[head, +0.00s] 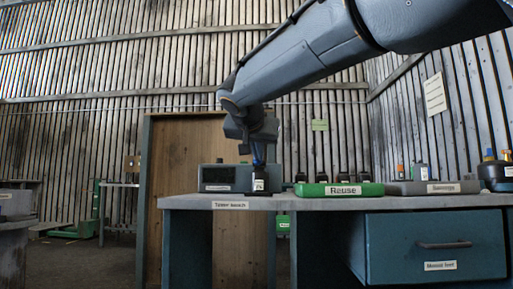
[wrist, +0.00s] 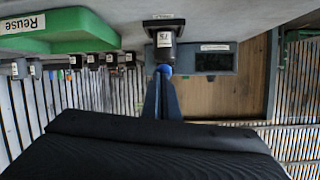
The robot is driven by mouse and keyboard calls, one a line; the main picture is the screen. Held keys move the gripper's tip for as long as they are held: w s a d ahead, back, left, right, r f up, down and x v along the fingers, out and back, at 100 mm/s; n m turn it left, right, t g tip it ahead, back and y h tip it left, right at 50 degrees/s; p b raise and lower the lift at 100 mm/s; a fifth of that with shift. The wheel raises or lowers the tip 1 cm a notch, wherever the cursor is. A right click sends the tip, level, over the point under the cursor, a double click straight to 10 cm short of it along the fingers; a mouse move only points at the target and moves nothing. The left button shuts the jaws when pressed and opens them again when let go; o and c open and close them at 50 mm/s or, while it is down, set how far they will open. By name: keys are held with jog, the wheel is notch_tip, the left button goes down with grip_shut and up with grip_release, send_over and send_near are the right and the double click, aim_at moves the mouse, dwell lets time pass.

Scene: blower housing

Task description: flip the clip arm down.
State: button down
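A small black device (head: 260,183) with a white label stands near the front edge of the bench. In the wrist view, which is upside down, the black device (wrist: 164,45) is straight ahead of my gripper (wrist: 163,76). My gripper's blue fingers are together, with no gap visible, and point at the device. A small bright blue rounded piece (wrist: 164,69) shows right at the fingertips; I cannot tell whether they touch it. In the head view my gripper (head: 258,163) is just above the device. The clip arm cannot be made out clearly.
The bench (head: 330,203) holds a grey box with a dark window (head: 217,178) behind the device, a green "Reuse" tray (head: 340,190) to the right, and a grey tray (head: 432,188) beyond. Several small black labelled items stand behind the green tray. A blue drawer (head: 435,246) is below.

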jog(key=s+a+f+p, duration=0.1)
jog(key=s+p, duration=0.2)
jog(key=s, duration=0.6)
jog(key=shift+s+f, duration=0.15)
dwell(0.4)
